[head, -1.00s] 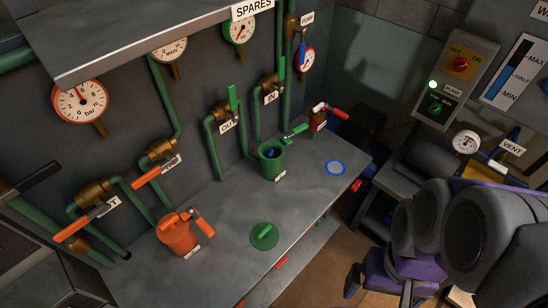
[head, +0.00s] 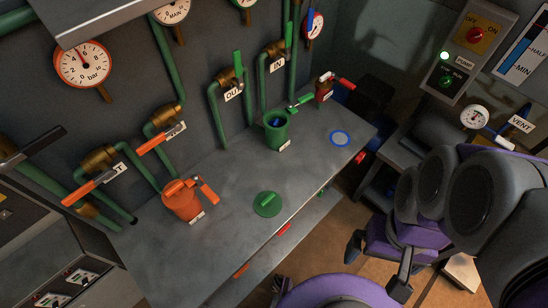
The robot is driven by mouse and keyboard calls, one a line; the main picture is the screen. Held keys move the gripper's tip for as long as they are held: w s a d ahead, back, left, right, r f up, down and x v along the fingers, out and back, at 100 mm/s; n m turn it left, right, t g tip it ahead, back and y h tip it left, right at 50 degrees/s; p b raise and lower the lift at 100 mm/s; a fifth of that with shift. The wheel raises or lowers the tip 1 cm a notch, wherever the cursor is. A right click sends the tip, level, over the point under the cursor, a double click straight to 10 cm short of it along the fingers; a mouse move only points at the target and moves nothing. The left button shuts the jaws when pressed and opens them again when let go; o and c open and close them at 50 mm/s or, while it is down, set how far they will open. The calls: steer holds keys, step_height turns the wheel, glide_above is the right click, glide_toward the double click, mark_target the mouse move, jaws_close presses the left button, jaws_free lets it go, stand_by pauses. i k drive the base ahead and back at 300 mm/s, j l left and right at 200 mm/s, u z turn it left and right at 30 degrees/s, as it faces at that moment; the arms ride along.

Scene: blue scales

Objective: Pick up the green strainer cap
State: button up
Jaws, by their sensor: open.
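The green strainer cap (head: 267,204), a round disc with a raised bar handle, lies flat on the grey bench top, near its front edge. The green strainer pot (head: 278,132) stands behind it, with its top open and something blue inside. My gripper (head: 378,264) shows at the lower right as dark fingers on a purple mount. It is open and empty, off the bench and well to the right of the cap, apart from it.
An orange strainer (head: 182,202) with its cap on stands left of the green cap. A blue ring (head: 340,138) marks the bench at right. Green pipes with lever valves (head: 238,70) run along the back wall. The bench around the cap is clear.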

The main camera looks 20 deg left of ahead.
mark_target(268, 204)
steer(key=k+u, duration=0.25)
steer(key=k, duration=0.6)
steer(key=j, duration=0.1)
